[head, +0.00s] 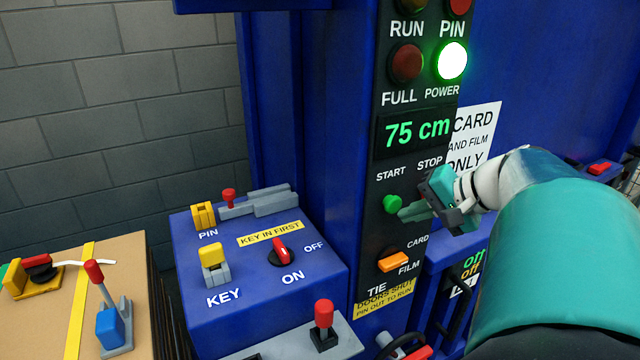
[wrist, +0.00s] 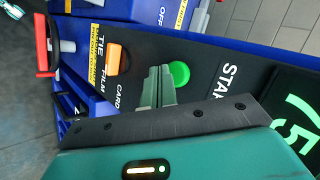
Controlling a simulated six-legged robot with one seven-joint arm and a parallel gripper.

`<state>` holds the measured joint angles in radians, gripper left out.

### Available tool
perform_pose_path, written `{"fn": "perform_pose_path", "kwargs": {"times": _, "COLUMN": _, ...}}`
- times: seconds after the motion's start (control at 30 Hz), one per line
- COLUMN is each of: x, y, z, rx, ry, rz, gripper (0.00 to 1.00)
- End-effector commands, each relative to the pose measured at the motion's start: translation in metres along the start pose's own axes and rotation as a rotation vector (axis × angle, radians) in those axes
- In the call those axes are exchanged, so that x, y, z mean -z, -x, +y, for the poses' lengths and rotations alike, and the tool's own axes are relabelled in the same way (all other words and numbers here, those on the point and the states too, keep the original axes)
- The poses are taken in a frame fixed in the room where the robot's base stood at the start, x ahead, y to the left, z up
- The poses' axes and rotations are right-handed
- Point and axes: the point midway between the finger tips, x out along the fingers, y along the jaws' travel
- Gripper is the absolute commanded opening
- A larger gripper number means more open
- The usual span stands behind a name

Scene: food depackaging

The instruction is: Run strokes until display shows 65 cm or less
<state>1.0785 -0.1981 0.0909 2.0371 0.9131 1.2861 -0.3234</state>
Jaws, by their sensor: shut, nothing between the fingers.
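The display (head: 415,131) on the dark control panel reads "75 cm" in green; part of it shows in the wrist view (wrist: 298,122). The green START button (head: 392,203) sits below the display. My gripper (head: 404,214) is shut and empty, its fingertips right at the START button. In the wrist view the closed fingertips (wrist: 160,72) lie beside the green button (wrist: 179,73); I cannot tell whether they touch it. The STOP button is hidden behind my gripper. The POWER lamp (head: 452,61) glows bright white-green. The FULL lamp (head: 406,62) is dark red and looks unlit.
An orange CARD/FILM switch (head: 393,262) sits just below START. A blue box (head: 245,305) at left carries a red ON/OFF switch (head: 281,252) and a yellow KEY piece (head: 214,265). A red-topped lever (head: 323,315) stands in front. A cardboard-coloured stack (head: 140,285) is at far left.

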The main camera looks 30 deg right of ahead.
Motion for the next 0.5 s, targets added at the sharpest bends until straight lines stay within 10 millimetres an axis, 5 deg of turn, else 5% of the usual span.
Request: {"fn": "perform_pose_path", "kwargs": {"times": 0.5, "x": 0.0041, "y": -0.0054, "z": -0.0039, "rx": 0.0, "ry": -0.001, "rz": 0.0, "gripper": 0.0}}
